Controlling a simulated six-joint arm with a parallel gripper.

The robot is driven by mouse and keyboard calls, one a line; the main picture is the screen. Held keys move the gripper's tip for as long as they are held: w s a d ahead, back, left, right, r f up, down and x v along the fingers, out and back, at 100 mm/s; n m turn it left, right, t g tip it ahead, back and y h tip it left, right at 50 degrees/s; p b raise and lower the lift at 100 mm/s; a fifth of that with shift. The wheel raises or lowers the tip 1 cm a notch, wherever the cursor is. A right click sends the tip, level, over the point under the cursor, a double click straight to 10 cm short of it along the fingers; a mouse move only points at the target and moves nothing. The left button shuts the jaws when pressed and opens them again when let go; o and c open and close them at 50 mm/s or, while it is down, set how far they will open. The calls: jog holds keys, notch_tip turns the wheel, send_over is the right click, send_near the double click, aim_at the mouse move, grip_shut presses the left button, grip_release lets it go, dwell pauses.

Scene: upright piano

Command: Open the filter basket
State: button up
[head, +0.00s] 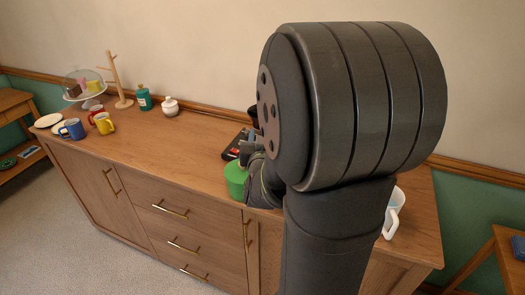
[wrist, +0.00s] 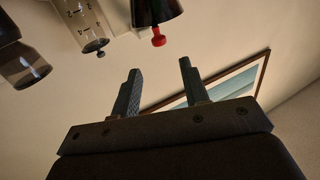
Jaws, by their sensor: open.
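In the head view, a black appliance base with a red part (head: 235,149) shows just left of my arm. My arm hides the rest of it, and the filter basket cannot be made out there. In the wrist view, a dark cup-shaped part (wrist: 150,10) with a red knob-like tip (wrist: 158,38) shows at the top, cut off by the edge; it looks like the filter basket. A clear container with markings (wrist: 85,25) is left of it. My gripper (wrist: 158,82) is open and empty, its fingers apart from these parts.
A green canister (head: 236,180) stands at the counter's front edge, close to my arm. A white jug (head: 394,213) is at the right. Mugs (head: 102,122), a teal bottle (head: 144,98) and a white pot (head: 170,106) are left. The middle-left counter (head: 185,140) is clear.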

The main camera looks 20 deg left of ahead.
jog(key=v, duration=0.7)
jog(key=shift+s, duration=0.1)
jog(key=shift+r, duration=0.2)
jog(key=c, duration=0.5)
jog(key=w+a+r+n+y, duration=0.1)
jog(key=w+r+y, duration=0.1)
jog(key=w+r, duration=0.1)
jog(key=w+a+r+n+y, duration=0.1)
jog(key=w+r+y, duration=0.1)
jog(key=r, duration=0.1)
jog(key=w+a+r+n+y, duration=0.2)
jog(key=w+r+y, duration=0.1)
jog(key=shift+w+r+t, duration=0.1)
jog(key=shift+w+t, duration=0.2)
grip_shut()
jog(key=w+d+n+g+y, duration=0.6)
jog(key=n+g, duration=0.4)
jog(key=g, duration=0.4)
jog(key=w+d+f+g+h, duration=0.3)
jog(key=d+f+g+h, duration=0.1)
jog(key=d+f, duration=0.4)
jog(key=s+a+f, duration=0.1)
jog(key=a, duration=1.1)
jog(key=shift+f, duration=0.15)
